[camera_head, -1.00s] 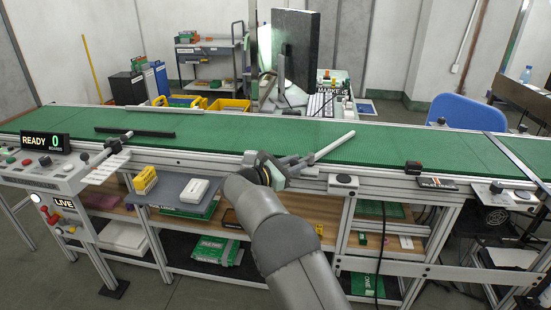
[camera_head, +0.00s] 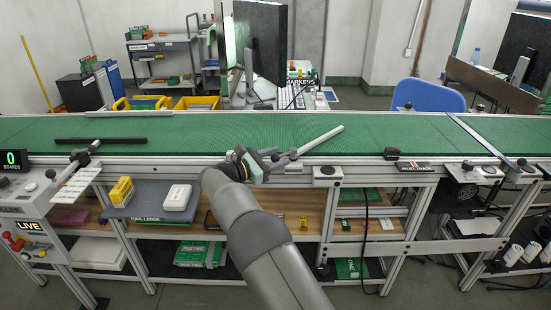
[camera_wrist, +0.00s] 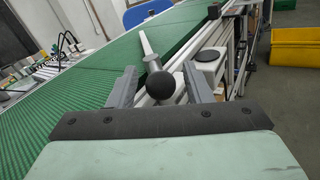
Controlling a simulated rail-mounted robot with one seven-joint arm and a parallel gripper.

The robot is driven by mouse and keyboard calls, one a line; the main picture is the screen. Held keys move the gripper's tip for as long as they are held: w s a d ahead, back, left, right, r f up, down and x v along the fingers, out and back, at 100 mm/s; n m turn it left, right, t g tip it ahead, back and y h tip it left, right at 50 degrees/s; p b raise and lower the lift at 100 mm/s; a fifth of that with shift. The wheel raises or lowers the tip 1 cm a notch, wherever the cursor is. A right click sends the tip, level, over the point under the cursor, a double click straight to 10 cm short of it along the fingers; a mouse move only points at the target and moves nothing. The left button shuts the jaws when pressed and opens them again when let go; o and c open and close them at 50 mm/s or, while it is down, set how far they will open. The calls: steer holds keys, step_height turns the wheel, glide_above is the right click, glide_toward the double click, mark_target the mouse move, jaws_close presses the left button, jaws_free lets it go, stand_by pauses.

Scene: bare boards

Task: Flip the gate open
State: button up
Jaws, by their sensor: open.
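The gate looks like a pale grey bar (camera_head: 322,139) lying slantwise out over the green belt from a pivot at the belt's near edge. In the wrist view the bar (camera_wrist: 149,47) runs away from me, with a round dark knob (camera_wrist: 163,88) at its near end. My gripper (camera_head: 278,158) is at this near end in the head view. In the wrist view my gripper (camera_wrist: 160,74) is open, with one finger on each side of the knob. Whether a finger touches it I cannot tell. In the head view the knob is hidden behind my gripper.
The green conveyor belt (camera_head: 220,133) runs across the view. A second, black bar (camera_head: 115,140) lies on it at left. A white box (camera_head: 176,197) and yellow holder (camera_head: 121,191) stand on the near ledge. A black-topped puck (camera_head: 327,171) sits right of my gripper.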

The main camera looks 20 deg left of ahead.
steer(key=v, duration=1.7)
steer(key=shift+a, duration=0.2)
steer(key=shift+s, duration=0.15)
